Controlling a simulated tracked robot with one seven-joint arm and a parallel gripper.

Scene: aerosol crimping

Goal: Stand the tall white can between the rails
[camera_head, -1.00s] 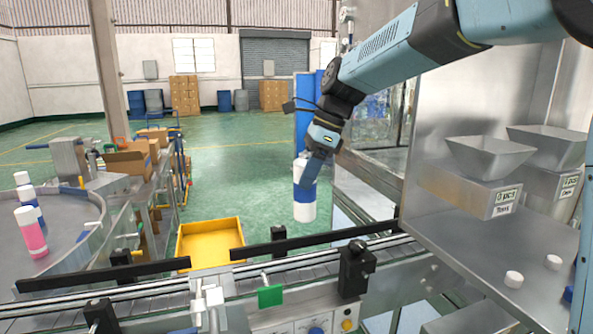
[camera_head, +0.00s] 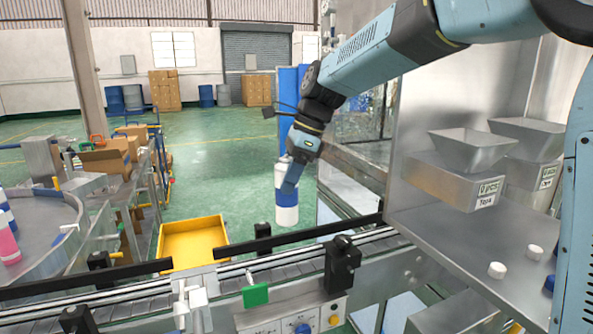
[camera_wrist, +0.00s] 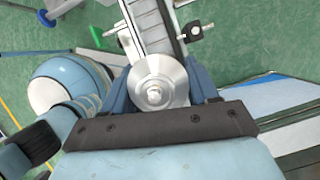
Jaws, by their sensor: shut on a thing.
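The tall white can (camera_head: 287,212) with a blue band is held upright in my gripper (camera_head: 289,182). In the head view it appears above and behind the conveyor rails, clear of them. The wrist view looks down on the can's round silver top (camera_wrist: 158,82) with a small central valve, between the two blue fingers of my gripper (camera_wrist: 160,92). The black rails (camera_head: 300,236) run along the conveyor (camera_head: 130,304), with a gap between the left and right lengths at the back. The can's lower end is hidden in the wrist view.
A yellow bin (camera_head: 193,241) sits on the floor behind the conveyor. A black block (camera_head: 342,265) and a green tag (camera_head: 255,295) stand at the conveyor's front side. A round table (camera_head: 35,235) with pink and blue-white cans is at left. Small white caps (camera_head: 497,270) lie on the right shelf.

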